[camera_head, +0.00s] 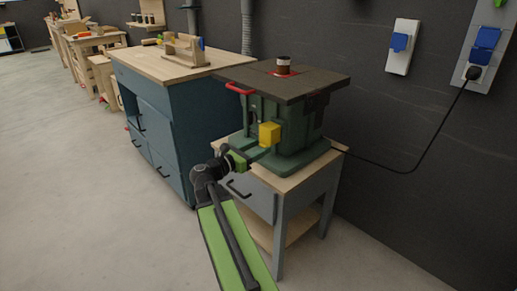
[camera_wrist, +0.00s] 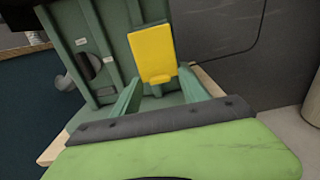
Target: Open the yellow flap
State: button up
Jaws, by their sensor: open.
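The yellow flap (camera_head: 269,134) is a small box-like cover on the front of the green machine (camera_head: 308,128). In the wrist view the yellow flap (camera_wrist: 153,50) stands upright against the machine's green side, with a lip at its lower edge. My gripper (camera_head: 248,155) is in front of the machine, just left of and below the flap. In the wrist view my gripper (camera_wrist: 158,84) is open, its two green fingers on either side below the flap's lower edge. Nothing is between them that I can make out. I cannot tell whether a finger touches the flap.
The machine stands on a small wooden-topped table (camera_head: 338,150) with a drawer. Its dark top plate (camera_head: 315,84) overhangs the flap, with a red handle (camera_head: 240,88) at the left. A blue workbench (camera_head: 185,120) stands left behind. A black cable runs to the wall. The floor left is clear.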

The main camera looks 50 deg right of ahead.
grip_shut()
dwell(0.3)
dwell(1.1)
